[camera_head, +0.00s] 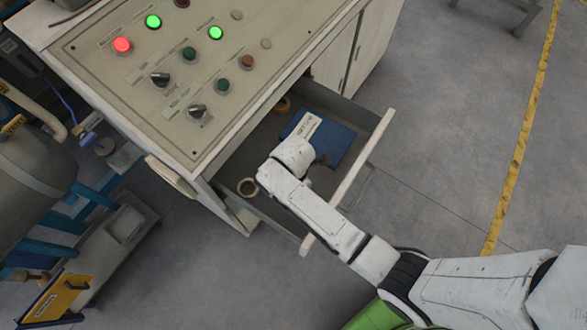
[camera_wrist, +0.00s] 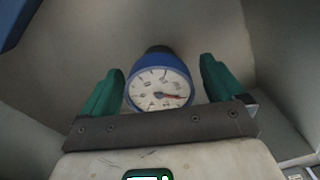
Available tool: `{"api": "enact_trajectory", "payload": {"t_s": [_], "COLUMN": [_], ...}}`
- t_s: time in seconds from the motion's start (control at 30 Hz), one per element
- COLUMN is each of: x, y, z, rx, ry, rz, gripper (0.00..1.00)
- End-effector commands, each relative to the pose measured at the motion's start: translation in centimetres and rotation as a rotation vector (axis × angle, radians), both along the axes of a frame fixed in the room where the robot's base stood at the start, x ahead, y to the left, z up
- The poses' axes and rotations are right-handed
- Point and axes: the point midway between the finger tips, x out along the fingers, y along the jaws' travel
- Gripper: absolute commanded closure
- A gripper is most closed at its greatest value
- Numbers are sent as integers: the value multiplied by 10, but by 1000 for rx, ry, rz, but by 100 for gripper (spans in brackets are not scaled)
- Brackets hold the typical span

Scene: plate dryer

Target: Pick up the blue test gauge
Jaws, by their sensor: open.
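The blue test gauge (camera_wrist: 160,88) shows in the wrist view, a round white dial in a blue rim with a red-and-dark needle. It lies between the two green fingers of my gripper (camera_wrist: 160,88). The fingers are open, with a gap on each side of the gauge. The gauge's lower edge is partly hidden by my gripper's dark bar. In the head view my arm reaches into an open drawer (camera_head: 352,178) of the control cabinet. There the gauge and fingertips are hidden behind my wrist.
The drawer's walls stand close around my gripper. The control panel (camera_head: 150,60) overhangs it.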

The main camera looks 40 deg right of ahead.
Motion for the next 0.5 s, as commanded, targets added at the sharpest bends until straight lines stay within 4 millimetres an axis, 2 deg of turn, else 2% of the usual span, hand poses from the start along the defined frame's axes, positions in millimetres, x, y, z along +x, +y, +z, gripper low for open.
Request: {"api": "enact_trajectory", "payload": {"t_s": [0.23, 0.5], "x": [0, 0], "y": [0, 0], "z": [-1, -1], "rx": [0, 0], "ry": [-1, -1], "rz": [0, 0], "gripper": [6, 32]}}
